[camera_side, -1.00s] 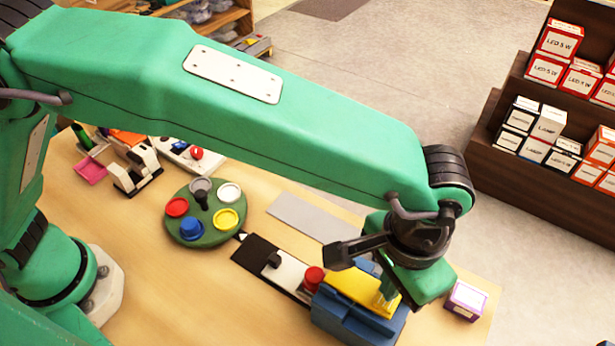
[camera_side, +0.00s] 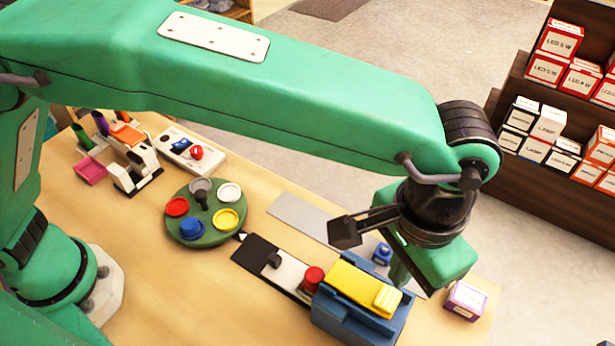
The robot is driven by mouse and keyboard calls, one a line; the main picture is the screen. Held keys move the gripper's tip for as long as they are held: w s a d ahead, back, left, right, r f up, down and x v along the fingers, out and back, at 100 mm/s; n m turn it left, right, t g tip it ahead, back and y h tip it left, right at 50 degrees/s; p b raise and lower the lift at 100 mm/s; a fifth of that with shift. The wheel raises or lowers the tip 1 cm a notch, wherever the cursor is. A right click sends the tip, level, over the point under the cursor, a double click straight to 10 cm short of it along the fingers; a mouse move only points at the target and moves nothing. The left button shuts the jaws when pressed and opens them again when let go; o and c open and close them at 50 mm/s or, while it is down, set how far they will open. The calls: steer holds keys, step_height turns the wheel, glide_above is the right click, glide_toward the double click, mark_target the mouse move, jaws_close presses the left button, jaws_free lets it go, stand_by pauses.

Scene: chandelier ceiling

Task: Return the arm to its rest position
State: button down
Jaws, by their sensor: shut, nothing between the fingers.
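My green arm reaches across the bench from the left. My gripper (camera_side: 400,272) is at its right end, above and just right of a blue holder (camera_side: 352,318) with a yellow block (camera_side: 360,288) on top. The gripper is shut and empty, and looks clear of the yellow block. The fingertips are partly hidden by the green gripper body.
A green disc (camera_side: 212,236) with coloured round pieces lies mid-bench. A red knob (camera_side: 314,278) is left of the holder. A small blue object (camera_side: 382,254) and a purple-white box (camera_side: 465,300) are near the gripper. Shelves of lamp boxes (camera_side: 548,125) stand right.

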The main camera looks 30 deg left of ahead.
stand_by(0.3)
steer(key=w+a+r+n+t, duration=0.1)
steer(key=w+a+r, duration=0.15)
steer(key=a, duration=0.55)
steer(key=w+a+r+n+h, duration=0.15)
steer(key=a+r, duration=0.25)
steer(key=a, duration=0.4)
steer(key=w+a+r+t, duration=0.1)
steer(key=w+a+r, duration=0.2)
steer(key=a, duration=0.6)
steer(key=s+a+f+n+t, duration=0.1)
steer(key=s+a, duration=0.4)
steer(key=a, duration=0.6)
steer(key=s+a+f+n+t+y, duration=0.1)
steer(key=s+a, duration=0.4)
steer(key=a, duration=0.6)
steer(key=shift+s+f+n+t, duration=0.3)
steer(key=shift+f+n+t, duration=0.3)
steer(key=shift+n+t, duration=0.2)
steer(key=shift+y, duration=0.25)
